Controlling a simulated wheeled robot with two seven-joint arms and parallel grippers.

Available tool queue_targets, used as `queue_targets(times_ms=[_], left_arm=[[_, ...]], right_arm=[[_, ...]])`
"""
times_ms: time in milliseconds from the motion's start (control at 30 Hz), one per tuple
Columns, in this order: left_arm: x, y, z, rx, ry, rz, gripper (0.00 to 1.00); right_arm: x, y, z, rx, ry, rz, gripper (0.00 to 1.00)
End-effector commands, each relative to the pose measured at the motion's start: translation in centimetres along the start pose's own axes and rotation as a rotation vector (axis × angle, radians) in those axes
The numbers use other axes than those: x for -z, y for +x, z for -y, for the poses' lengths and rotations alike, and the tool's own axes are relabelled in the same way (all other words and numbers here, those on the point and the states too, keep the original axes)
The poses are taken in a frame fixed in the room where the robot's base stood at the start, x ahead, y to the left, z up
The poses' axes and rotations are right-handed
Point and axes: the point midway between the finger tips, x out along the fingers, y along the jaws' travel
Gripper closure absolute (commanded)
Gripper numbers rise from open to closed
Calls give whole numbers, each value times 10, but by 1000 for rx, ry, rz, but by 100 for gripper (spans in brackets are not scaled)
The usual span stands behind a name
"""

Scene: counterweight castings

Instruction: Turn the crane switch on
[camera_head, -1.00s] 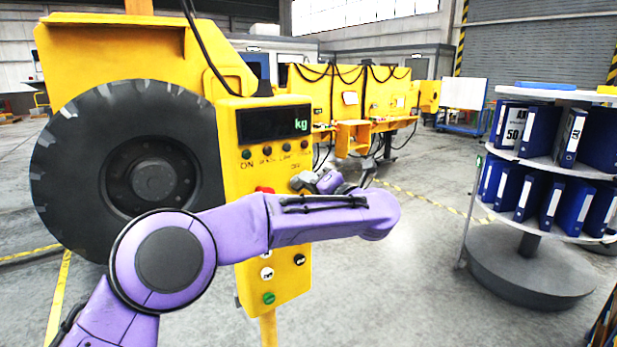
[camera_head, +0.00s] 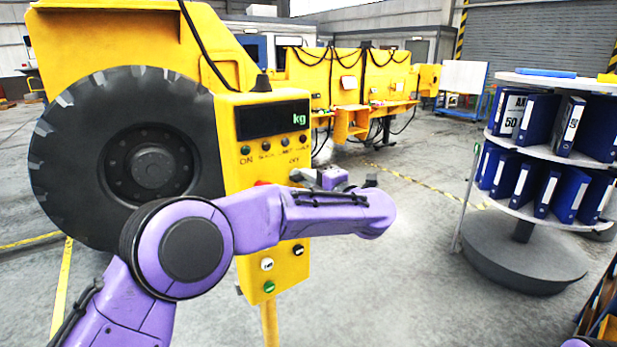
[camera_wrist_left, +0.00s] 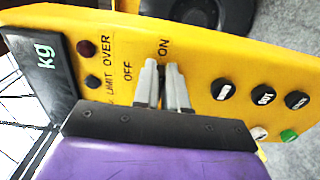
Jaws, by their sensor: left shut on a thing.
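The yellow control box (camera_head: 238,220) stands left of centre in the head view, with a dark "kg" display (camera_head: 272,119) at its top. The left wrist view shows its face (camera_wrist_left: 215,65) turned sideways, with OFF and ON labels. My left gripper (camera_wrist_left: 163,72) is against the face between those labels, its two pale fingers close together. It is shut on the crane switch, which the fingers hide, so its setting cannot be read. In the head view the left gripper (camera_head: 300,175) is at the box's right side, partly behind my purple forearm. My right gripper is out of view.
Several dark buttons (camera_wrist_left: 264,95) and a green button (camera_wrist_left: 289,136) sit near the fingers. A large black tyre (camera_head: 80,150) is left of the box. A round shelf with blue binders (camera_head: 540,120) stands at right. The floor between is clear.

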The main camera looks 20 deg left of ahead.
Motion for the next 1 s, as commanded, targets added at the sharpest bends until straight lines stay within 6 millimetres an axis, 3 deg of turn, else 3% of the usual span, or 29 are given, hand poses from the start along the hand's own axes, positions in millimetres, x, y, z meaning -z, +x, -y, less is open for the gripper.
queue_targets(times_ms=[333, 400, 433, 767, 1000], left_arm=[[0, 1, -3, -6, 1, 2, 100], [0, 1, -3, -6, 1, 2, 69], [0, 1, -3, -5, 1, 1, 63], [0, -4, 1, -2, 1, 2, 63], [-2, -56, 4, -7, -1, 4, 63]], right_arm=[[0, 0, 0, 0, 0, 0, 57], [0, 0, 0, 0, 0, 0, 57], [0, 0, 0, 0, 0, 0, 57], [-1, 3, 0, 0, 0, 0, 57], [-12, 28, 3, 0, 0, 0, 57]])
